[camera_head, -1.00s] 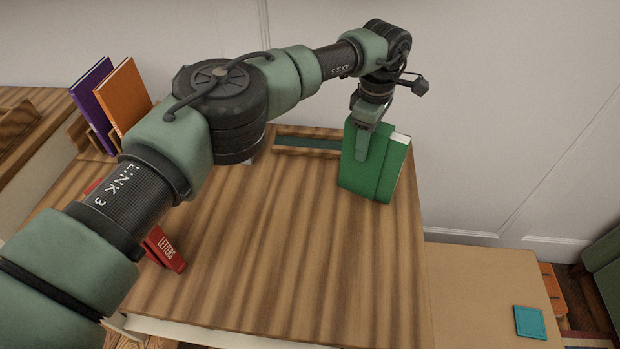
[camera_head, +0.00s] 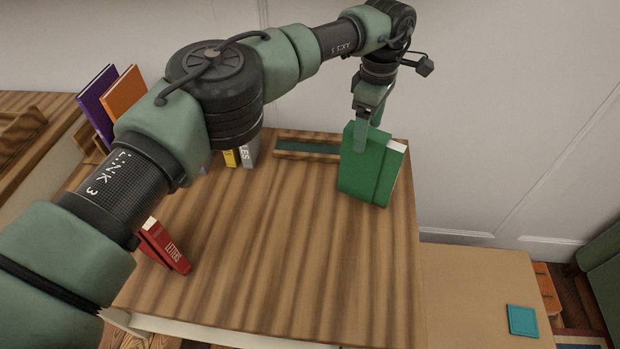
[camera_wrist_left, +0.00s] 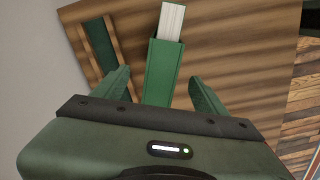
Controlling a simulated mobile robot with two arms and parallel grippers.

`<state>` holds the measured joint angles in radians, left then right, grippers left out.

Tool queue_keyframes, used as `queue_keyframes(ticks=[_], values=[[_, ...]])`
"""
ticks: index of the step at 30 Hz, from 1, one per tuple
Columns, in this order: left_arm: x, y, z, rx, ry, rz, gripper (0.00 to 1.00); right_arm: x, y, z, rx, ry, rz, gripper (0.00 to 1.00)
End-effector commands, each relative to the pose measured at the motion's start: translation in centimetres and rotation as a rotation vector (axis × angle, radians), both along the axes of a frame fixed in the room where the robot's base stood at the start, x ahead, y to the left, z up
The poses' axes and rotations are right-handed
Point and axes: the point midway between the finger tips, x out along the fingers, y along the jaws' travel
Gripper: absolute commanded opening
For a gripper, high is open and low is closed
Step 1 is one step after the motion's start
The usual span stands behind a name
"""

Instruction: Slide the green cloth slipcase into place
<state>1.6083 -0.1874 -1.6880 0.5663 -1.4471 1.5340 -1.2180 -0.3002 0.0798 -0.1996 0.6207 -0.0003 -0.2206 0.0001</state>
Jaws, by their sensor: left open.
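The green cloth slipcase (camera_head: 366,175) stands upright near the back right of the striped wooden top, slightly turned. A white page block (camera_head: 398,147) shows at its right edge. In the left wrist view the slipcase (camera_wrist_left: 161,75) lies between the two fingers, with the white pages (camera_wrist_left: 172,22) sticking out of its far end. My left gripper (camera_head: 369,131) is open around the slipcase's upper part. Small gaps show between fingers and slipcase in the wrist view. My right gripper is not seen.
Red books (camera_head: 164,246) stand at the front left. A yellow book (camera_head: 231,158) and a grey book (camera_head: 250,153) stand at the back, partly behind my arm. Purple (camera_head: 97,101) and orange (camera_head: 122,94) books stand far left. The middle of the top is clear.

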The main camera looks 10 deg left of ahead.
Motion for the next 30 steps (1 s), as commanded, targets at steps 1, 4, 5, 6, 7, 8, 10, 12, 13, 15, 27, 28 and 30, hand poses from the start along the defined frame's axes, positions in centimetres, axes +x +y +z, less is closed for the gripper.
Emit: queue_keyframes(ticks=[1,4,5,6,7,8,10,12,13,15,27,28,30], values=[[0.0,0.0,0.5,0.0,0.001,0.0,0.72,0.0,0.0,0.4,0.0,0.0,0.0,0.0],[0.0,0.0,0.4,0.0,0.001,0.0,0.72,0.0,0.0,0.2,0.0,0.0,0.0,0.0],[0.0,0.0,0.3,0.0,0.001,0.0,0.72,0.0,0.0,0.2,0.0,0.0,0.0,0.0],[0.0,0.0,0.3,0.0,0.001,0.0,0.72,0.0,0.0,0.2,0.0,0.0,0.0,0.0],[0.0,0.0,0.3,0.0,0.001,0.0,0.72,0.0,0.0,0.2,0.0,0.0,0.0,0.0],[0.0,0.0,0.3,0.0,0.001,0.0,0.78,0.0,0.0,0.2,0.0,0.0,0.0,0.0],[0.0,0.0,0.3,0.0,0.001,0.0,0.98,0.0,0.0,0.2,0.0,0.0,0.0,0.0],[0.0,0.0,0.3,0.0,0.001,0.0,0.98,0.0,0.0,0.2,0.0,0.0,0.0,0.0],[0.0,0.0,0.3,0.0,0.001,0.0,0.98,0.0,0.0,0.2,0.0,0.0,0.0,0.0],[0.0,0.0,0.3,0.0,0.001,0.0,0.98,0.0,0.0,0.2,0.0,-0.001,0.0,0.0],[-0.5,-0.3,3.2,0.0,0.001,-0.001,0.98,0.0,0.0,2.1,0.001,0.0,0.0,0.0],[-0.6,-0.3,3.7,0.0,0.001,0.0,0.98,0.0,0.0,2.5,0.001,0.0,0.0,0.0],[-0.8,-0.5,4.9,0.0,0.001,0.0,0.98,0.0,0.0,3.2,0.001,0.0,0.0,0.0]])
